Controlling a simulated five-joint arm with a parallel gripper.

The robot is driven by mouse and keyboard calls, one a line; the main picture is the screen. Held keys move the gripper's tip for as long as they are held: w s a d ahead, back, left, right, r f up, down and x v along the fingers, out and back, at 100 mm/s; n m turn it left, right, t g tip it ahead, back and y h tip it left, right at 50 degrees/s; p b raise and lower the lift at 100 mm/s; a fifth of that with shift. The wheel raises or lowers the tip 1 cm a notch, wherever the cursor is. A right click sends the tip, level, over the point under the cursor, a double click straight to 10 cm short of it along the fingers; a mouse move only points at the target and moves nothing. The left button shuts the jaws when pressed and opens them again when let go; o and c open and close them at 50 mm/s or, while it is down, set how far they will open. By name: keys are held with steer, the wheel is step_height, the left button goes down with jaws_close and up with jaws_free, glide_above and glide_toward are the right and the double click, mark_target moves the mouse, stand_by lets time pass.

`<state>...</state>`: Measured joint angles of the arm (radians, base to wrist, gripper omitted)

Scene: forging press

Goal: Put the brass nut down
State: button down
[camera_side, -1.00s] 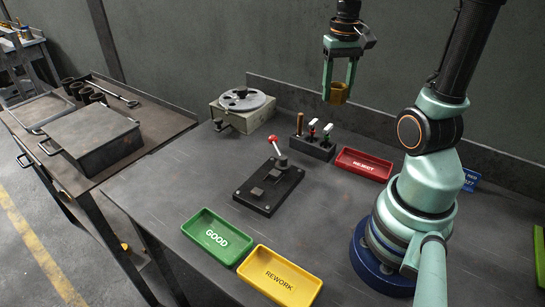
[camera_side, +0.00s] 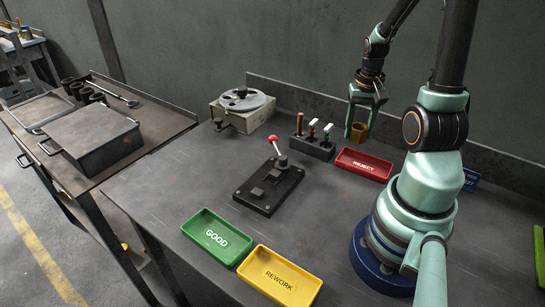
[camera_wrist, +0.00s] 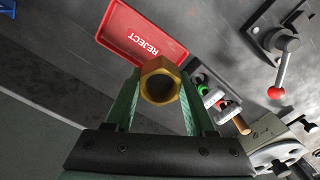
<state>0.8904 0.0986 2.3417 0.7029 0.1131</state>
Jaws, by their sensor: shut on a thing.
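My gripper (camera_side: 361,129) is shut on the brass nut (camera_side: 360,132) and holds it in the air in the side view. The nut is a hexagonal ring with an open hole. In the wrist view the nut (camera_wrist: 160,81) sits between the tips of my gripper (camera_wrist: 159,88). In the side view it appears just above and behind the red REJECT tray (camera_side: 363,164). In the wrist view the tray (camera_wrist: 143,34) lies just beyond the nut and appears empty. A green GOOD tray (camera_side: 217,237) and a yellow REWORK tray (camera_side: 280,276) stand at the front, both empty.
A block with upright tools (camera_side: 313,146) stands left of the REJECT tray. A black fixture with a red-knobbed lever (camera_side: 269,187) is mid-table. A machine with a round disc (camera_side: 242,108) stands at the back left. The wall edge runs behind.

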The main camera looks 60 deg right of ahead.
mark_target(351, 162)
steer(key=shift+f, duration=3.75)
steer(key=shift+f, duration=0.2)
steer(key=c, duration=0.5)
jaws_free()
steer(key=shift+r, duration=0.1)
